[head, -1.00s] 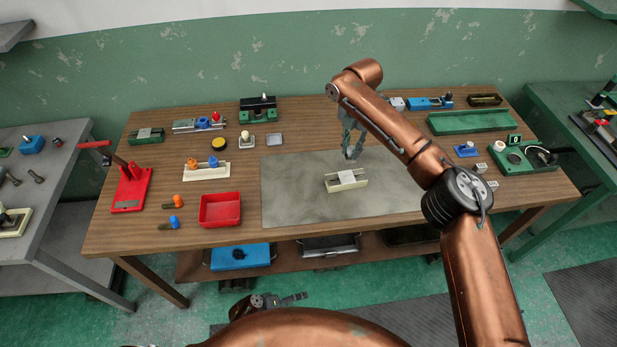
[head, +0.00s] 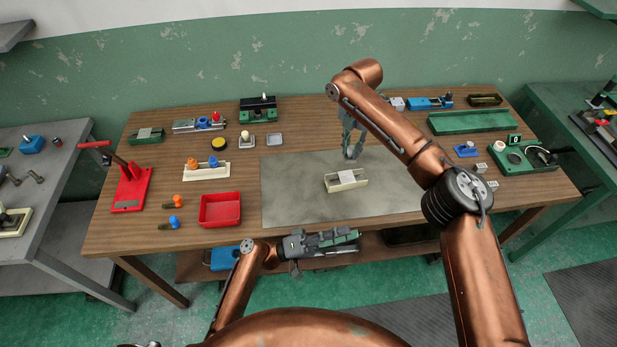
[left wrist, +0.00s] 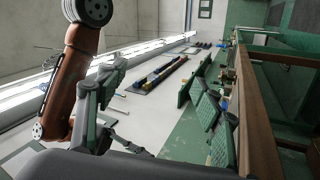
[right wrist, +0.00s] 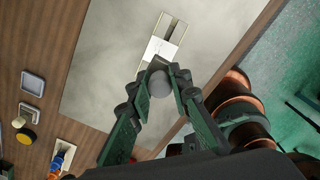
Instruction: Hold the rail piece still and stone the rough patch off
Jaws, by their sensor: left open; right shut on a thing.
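The rail piece (head: 360,177) is a short cream block with a lengthwise channel and a paler square plate across its middle. It lies on the grey mat (head: 290,195) and also shows in the right wrist view (right wrist: 172,30). My right gripper (head: 352,153) is above and just behind it, shut on a small piece with a rounded grey end (right wrist: 159,82); the fingers hide much of that piece. Whether it touches the rail piece is unclear. My left gripper (head: 350,242) is open and empty in front of the table edge; its spread fingers show in the left wrist view (left wrist: 150,85).
A red tray (head: 220,210) stands left of the mat. A red lever press (head: 131,187), a cream rack with knobs (head: 206,171) and a green tray (head: 470,122) stand around it. The mat is bare around the rail piece.

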